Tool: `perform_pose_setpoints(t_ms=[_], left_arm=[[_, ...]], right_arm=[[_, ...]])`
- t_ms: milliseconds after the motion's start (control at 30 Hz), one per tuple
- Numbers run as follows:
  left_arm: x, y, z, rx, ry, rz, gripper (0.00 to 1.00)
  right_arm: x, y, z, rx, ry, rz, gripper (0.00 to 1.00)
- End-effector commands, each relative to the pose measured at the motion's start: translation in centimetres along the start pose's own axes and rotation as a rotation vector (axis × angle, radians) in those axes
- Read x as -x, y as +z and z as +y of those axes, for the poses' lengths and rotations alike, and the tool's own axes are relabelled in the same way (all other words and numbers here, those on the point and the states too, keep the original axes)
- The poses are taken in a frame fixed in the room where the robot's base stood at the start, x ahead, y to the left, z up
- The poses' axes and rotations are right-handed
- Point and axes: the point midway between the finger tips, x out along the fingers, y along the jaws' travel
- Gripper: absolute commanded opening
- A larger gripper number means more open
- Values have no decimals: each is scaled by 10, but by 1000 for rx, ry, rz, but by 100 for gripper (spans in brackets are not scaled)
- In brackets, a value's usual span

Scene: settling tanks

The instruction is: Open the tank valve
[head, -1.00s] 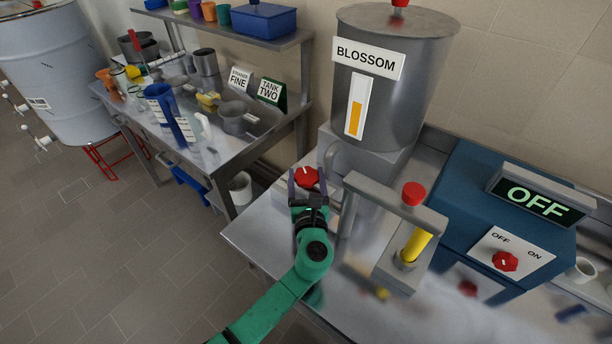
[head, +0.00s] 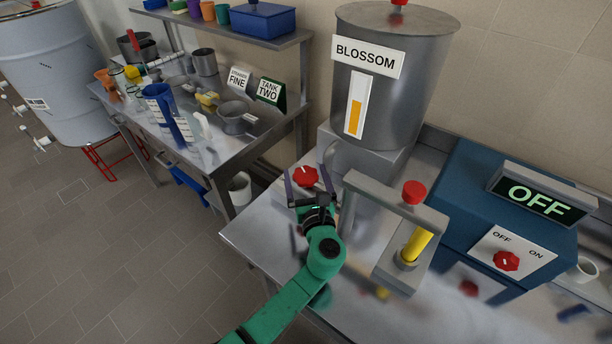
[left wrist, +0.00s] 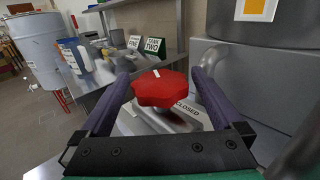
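The tank valve is a red lobed knob (head: 305,177) with a white mark, low in front of the grey tank (head: 390,100) labelled BLOSSOM. In the left wrist view the red knob (left wrist: 160,90) sits between my two fingers, with a "CLOSED" label (left wrist: 188,113) behind it to the right. My left gripper (head: 308,187) is open around the knob, one dark finger on each side. Gaps show between the fingers and the knob in the wrist view. The knob's stem is mostly hidden under it. My right gripper is not in view.
A blue machine (head: 470,190) with an OFF sign (head: 541,200) is farther right. A side table (head: 215,155) with jugs and pans stands at the left.

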Motion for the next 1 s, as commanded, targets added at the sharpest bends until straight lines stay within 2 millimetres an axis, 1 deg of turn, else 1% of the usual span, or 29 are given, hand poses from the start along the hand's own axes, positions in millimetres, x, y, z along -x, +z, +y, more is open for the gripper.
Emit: perform_pose_setpoints(t_ms=[133,233,367,700,800,900,1000], left_arm=[[3,-1,0,0,0,1,100],[13,-2,0,1,-1,2,100],[38,-4,0,2,-1,4,100],[112,-4,0,1,-1,3,100],[130,-3,0,-1,-1,2,100],[141,-2,0,1,0,2,100],[146,-1,0,0,0,0,100]], right_arm=[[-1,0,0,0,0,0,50],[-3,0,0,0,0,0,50],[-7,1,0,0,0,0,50],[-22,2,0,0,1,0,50],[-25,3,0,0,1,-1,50],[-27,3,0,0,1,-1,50],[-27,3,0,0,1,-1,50]])
